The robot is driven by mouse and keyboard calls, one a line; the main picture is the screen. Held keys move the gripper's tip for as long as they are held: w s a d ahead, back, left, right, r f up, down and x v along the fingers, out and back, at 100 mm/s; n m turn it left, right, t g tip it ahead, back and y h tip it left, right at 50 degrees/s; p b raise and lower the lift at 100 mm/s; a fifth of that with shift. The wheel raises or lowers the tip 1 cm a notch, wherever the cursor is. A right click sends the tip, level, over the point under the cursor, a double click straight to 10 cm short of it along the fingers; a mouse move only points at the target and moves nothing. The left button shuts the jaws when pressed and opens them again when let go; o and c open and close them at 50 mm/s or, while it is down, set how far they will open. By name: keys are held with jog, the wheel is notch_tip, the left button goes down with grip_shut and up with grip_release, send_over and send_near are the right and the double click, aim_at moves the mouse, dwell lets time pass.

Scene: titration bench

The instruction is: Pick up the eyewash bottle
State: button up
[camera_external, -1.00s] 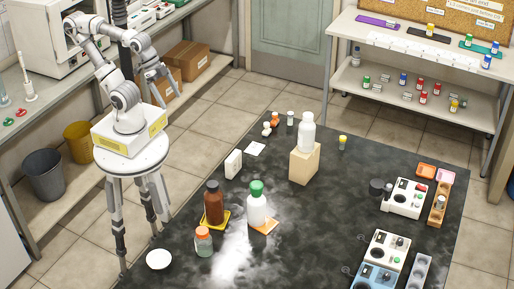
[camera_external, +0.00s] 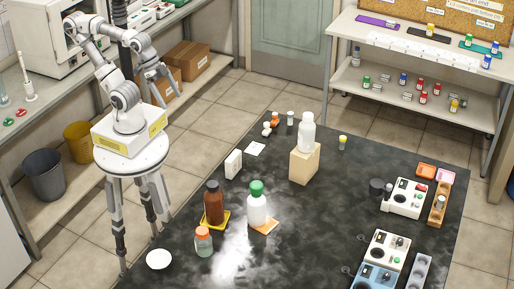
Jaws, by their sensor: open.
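Two white bottles stand on the black bench (camera_external: 330,225), and no readable label shows which is the eyewash bottle. One white bottle with a green cap (camera_external: 257,208) stands upright on a small orange mat (camera_external: 268,227) near the bench middle. The other, an all-white bottle (camera_external: 306,133), stands upright on a tan block (camera_external: 304,166) farther back. My gripper (camera_external: 170,89) is open and empty at the upper left, beyond the bench's left edge. It is well away from both bottles and touches nothing.
A brown bottle (camera_external: 213,202) on a yellow tray and an orange-capped jar (camera_external: 204,242) stand left of the green-capped bottle. A white dish (camera_external: 159,259) lies at the front left. Instruments (camera_external: 407,198) line the right side. The bench centre right is clear.

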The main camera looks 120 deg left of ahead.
aim_at(260, 215)
dwell(0.3)
jog(key=w+m+t+y, duration=0.1)
jog(key=w+m+t, duration=0.25)
jog(key=w, duration=2.15)
jog(key=w+d+f+m+t+h, duration=0.1)
jog(key=w+d+f+m+h, duration=0.3)
jog(key=w+f, duration=0.45)
jog(key=w+d+f+h, duration=0.2)
jog(key=w+d+f, duration=0.1)
jog(key=f, duration=0.1)
jog(key=w+d+f+h, duration=0.2)
jog(key=w+d+f, duration=0.1)
jog(key=d+f, duration=0.1)
jog(key=w+d+f+h, duration=0.1)
jog(key=w+d+f, duration=0.2)
jog(key=f, duration=0.3)
jog(key=shift+w+d+f+m+h, duration=0.15)
jog(key=shift+w+d+m+h, duration=0.1)
jog(key=shift+w+d+h, duration=0.25)
jog(key=shift+s, duration=0.1)
